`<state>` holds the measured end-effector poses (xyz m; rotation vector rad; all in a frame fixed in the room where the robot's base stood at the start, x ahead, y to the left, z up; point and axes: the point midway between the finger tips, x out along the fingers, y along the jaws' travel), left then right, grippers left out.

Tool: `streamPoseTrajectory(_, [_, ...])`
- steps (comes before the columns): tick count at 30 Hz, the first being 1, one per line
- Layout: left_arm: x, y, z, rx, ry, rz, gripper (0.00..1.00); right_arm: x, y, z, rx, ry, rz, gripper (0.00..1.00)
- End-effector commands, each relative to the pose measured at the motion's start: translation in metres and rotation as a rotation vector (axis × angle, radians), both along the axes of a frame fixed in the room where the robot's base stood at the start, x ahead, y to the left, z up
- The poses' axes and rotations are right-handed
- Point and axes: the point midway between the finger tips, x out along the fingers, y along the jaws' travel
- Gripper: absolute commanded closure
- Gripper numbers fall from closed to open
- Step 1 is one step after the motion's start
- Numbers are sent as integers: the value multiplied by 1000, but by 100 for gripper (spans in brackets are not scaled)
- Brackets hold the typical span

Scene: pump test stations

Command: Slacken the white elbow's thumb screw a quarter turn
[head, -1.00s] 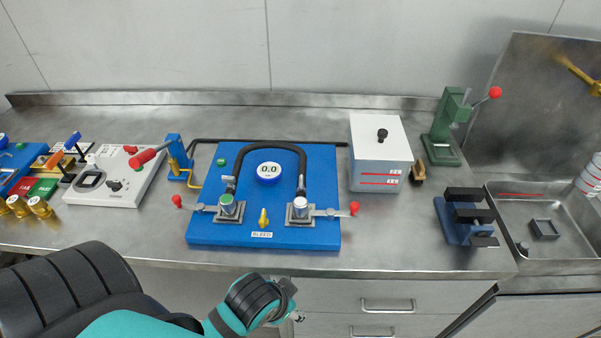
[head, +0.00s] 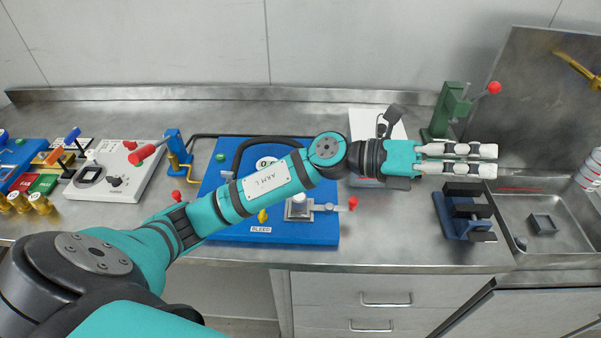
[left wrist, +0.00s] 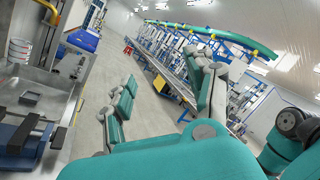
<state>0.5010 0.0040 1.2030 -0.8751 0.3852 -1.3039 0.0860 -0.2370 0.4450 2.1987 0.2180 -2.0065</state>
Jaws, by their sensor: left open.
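The blue pump board (head: 320,228) lies on the bench. At its right clamp, a white-ringed fitting (head: 299,203) sits in a grey block, with a red-knobbed lever (head: 353,204) beside it. I cannot make out a separate thumb screw on it. A brass tap (head: 262,216) stands above the BLEED label. My left gripper (head: 488,160) is open and empty, pointing right, well right of the white fitting. My right gripper is not in view.
A green press (head: 446,112), a blue fixture with black blocks (head: 463,230) and a steel sink (head: 570,240) lie near the gripper.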

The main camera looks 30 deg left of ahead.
Motion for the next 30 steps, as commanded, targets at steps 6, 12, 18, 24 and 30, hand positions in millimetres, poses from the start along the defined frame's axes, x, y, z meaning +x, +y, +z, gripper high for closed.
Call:
streamPoseTrajectory(6, [17,74,-82,894,-318,-277,44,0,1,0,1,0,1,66])
streamPoseTrajectory(12, [39,229,-87,1525,-223,-381,44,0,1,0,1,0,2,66])
streamPoseTrajectory(18, [32,311,-62,1782,-63,-412,44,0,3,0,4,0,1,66])
streamPoseTrajectory(24, [29,322,-73,1814,-32,-422,44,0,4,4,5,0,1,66])
streamPoseTrajectory(30, [28,321,-112,1813,-30,-424,44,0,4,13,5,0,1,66])
